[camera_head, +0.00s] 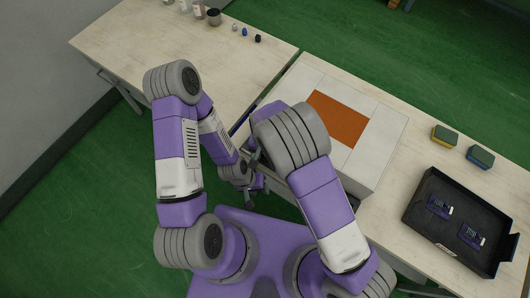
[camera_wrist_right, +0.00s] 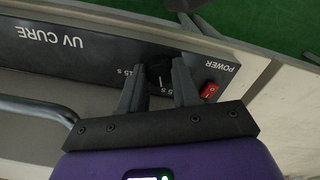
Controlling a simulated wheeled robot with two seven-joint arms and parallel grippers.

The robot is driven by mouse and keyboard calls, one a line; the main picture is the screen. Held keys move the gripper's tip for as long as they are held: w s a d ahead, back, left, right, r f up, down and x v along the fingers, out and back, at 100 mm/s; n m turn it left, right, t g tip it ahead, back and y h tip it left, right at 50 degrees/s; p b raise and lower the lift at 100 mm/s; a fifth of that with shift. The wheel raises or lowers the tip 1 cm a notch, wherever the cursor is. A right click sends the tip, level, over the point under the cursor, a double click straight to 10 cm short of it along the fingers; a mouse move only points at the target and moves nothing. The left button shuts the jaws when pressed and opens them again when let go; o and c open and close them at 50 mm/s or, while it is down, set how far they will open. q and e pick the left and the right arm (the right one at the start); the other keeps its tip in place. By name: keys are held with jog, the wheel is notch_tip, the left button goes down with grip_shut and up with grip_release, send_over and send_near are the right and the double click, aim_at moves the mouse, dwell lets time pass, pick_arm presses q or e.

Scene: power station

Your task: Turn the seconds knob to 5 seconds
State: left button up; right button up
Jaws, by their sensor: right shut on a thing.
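The seconds knob (camera_wrist_right: 158,73) is a black dial on the dark front panel of the UV CURE box, in the right wrist view. A "15 S" label stands to its left and a "5 S" label to its lower right, partly covered by a finger. I cannot tell where its pointer stands. My right gripper (camera_wrist_right: 158,86) has its fingers on either side of the knob and is shut on it. My left gripper (camera_head: 249,198) hangs low in front of the box in the head view; its jaw opening is too small to tell.
A red power switch (camera_wrist_right: 210,91) sits close beside the right finger. A grey bar handle (camera_wrist_right: 35,108) lies at left below the panel. The box (camera_head: 385,132) stands on the table, with a black tray (camera_head: 425,192) to the right.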

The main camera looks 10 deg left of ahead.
aim_at(265, 156)
dwell(0.3)
jog(key=o, duration=1.1)
jog(key=shift+c, duration=0.2)
notch_tip(265, 156, up, 8)
jog(key=shift+a+f+p, duration=0.1)
jog(key=shift+f+p, duration=0.1)
jog(key=shift+p, duration=0.45)
